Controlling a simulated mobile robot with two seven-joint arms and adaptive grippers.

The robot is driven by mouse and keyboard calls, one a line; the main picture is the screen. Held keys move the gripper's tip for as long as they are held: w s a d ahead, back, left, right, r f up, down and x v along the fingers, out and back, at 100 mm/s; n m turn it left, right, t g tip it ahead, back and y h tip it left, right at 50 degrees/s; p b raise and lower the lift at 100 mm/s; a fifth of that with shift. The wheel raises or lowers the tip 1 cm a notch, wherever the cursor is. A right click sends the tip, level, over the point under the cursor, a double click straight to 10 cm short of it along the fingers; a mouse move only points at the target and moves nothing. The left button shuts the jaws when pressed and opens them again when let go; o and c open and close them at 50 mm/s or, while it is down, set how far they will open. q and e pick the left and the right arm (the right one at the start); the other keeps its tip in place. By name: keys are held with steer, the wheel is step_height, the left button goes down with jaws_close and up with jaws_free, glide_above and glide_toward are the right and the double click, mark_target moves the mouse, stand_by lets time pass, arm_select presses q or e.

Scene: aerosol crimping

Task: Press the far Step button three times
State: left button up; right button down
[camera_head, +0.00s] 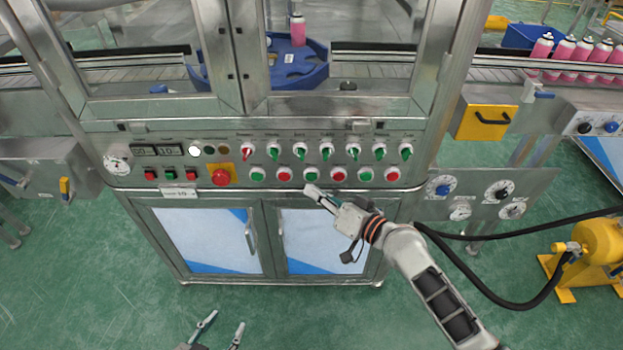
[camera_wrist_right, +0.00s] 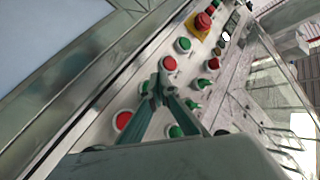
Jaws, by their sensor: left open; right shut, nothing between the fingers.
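The control panel has a lower row of alternating green and red push buttons; their labels are too small to read. My right gripper (camera_head: 309,189) is shut and empty, its tip just below the third button of the row, a green button (camera_head: 311,174). In the right wrist view the closed fingertips (camera_wrist_right: 161,78) lie over the row, between a red button (camera_wrist_right: 168,63) and another red button (camera_wrist_right: 122,121). They partly hide the green button between these; I cannot tell whether they touch it. My left gripper (camera_head: 225,321) is open and empty at the bottom edge, away from the panel.
A row of selector knobs (camera_head: 325,153) sits just above the buttons. A red emergency stop (camera_head: 221,177) on a yellow plate is to the left. Glass doors and a metal frame rise above the panel. Cabinet doors (camera_head: 325,238) are below. A black hose (camera_head: 500,290) lies right of my right arm.

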steer(key=shift+w, duration=0.5)
stand_by(0.4)
stand_by(0.7)
steer(key=shift+w, duration=0.1)
steer(key=shift+w, duration=0.35)
steer(key=shift+b, duration=0.3)
